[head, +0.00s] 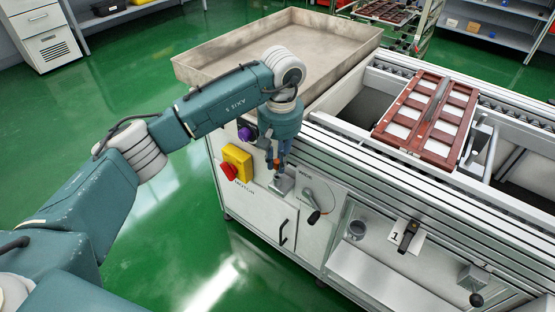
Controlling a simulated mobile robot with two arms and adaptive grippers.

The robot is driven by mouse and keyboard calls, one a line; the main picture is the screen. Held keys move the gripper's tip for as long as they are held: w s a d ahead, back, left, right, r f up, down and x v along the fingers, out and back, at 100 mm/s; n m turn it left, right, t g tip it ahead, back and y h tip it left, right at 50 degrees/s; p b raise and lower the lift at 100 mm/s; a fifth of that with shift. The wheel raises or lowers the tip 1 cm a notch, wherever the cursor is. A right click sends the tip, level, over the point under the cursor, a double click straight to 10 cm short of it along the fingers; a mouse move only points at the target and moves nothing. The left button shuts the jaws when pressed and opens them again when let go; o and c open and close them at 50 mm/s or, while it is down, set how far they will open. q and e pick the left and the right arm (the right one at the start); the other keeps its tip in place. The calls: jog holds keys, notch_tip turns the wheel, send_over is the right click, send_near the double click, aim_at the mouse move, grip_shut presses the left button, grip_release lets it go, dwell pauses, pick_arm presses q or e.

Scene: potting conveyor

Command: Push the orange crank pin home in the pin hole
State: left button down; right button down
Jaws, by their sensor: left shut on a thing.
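My left gripper (277,168) points down at the front of the conveyor machine. It is shut on the orange crank pin (276,162), of which only a small orange patch shows between the fingers. A small grey metal block (283,184) lies just below the fingertips. The pin hole is not visible, and I cannot tell whether the pin touches the block. The crank (314,214), with a dark knob, sits on a round plate on the front panel, right of the gripper. My right gripper is not in view.
A yellow switch box (237,160) with a red knob sits close left of the gripper, with a purple knob (246,133) above it. A brown tray (426,115) rests on the conveyor. A large beige bin (215,70) stands behind my arm. Green floor is clear at left.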

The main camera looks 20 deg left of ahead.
pick_arm(q)
jog(key=shift+n, duration=0.3)
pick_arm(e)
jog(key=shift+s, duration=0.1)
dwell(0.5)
pick_arm(q)
jog(key=shift+f, duration=0.1)
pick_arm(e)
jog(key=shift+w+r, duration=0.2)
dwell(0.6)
pick_arm(q)
jog(key=shift+f, duration=0.2)
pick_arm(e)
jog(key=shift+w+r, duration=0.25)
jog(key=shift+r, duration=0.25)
pick_arm(q)
jog(key=shift+f+b, duration=0.25)
jog(key=shift+b, duration=0.15)
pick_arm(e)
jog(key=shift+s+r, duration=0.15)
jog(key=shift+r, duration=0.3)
pick_arm(q)
jog(key=shift+f+b, duration=0.3)
jog(key=shift+f, duration=0.1)
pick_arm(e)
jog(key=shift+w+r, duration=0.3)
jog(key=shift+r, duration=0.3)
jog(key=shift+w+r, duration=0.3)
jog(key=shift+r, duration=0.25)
